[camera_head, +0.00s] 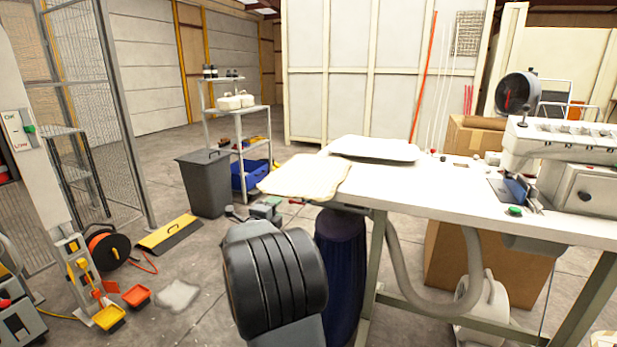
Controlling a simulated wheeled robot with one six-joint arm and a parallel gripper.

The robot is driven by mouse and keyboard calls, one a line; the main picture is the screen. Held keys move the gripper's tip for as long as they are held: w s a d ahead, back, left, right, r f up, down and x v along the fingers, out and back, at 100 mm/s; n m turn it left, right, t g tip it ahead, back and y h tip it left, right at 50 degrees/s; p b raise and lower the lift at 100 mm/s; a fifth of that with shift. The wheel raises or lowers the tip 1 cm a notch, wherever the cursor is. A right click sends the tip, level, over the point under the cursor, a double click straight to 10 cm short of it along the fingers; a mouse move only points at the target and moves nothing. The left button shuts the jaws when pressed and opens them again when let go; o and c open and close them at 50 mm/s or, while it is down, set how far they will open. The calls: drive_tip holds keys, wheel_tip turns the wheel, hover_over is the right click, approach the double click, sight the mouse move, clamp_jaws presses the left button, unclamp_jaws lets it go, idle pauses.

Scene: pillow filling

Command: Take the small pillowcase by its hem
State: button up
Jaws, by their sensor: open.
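The small pillowcase (305,177) is a flat cream cloth at the left end of the white worktable (440,187). Its near left edge reaches the table's edge and seems to overhang it a little. I cannot make out which side is the hem. My gripper (263,209) shows small and partly hidden beyond my black arm link, below and left of the pillowcase. It is open and apart from the cloth; its fingertips are hard to make out.
A white padded piece (376,149) lies behind the pillowcase. A sewing machine (570,140) stands at the table's right. A dark blue bag-like cylinder (341,265) stands under the table's left end. A grey bin (209,182) and a shelf rack (240,118) stand behind.

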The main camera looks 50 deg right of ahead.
sight(288, 196)
drive_tip(key=shift+x, duration=4.5)
clamp_jaws()
drive_tip(key=shift+r+p, duration=1.7)
drive_tip(key=shift+r, duration=0.8)
